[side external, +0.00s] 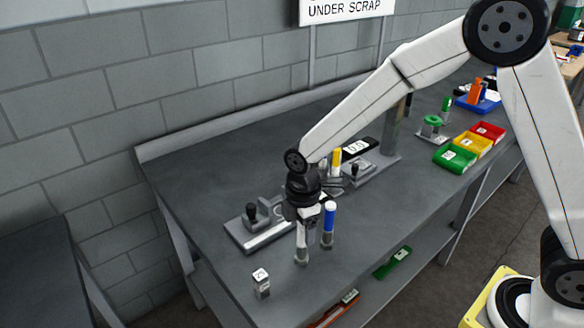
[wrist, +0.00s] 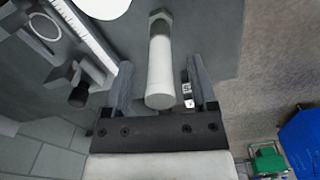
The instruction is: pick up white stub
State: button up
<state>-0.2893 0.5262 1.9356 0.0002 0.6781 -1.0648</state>
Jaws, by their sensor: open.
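The white stub (wrist: 160,75) is a white cylinder on a grey hex-shaped foot, lying between the two fingers of my gripper (wrist: 160,65) in the wrist view. A gap shows on each side of it, so the fingers are open and apart from it. In the side external view the white stub (side external: 302,236) stands upright near the bench's front edge, directly under my gripper (side external: 304,218). Its top is partly hidden by the fingers there.
A grey crimper fixture (side external: 262,232) is on the left and another (side external: 358,170) behind. A small numbered block (side external: 261,283) stands in front. Green, yellow and red bins (side external: 455,158) are far right.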

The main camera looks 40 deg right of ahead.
grip_shut()
dwell(1.4)
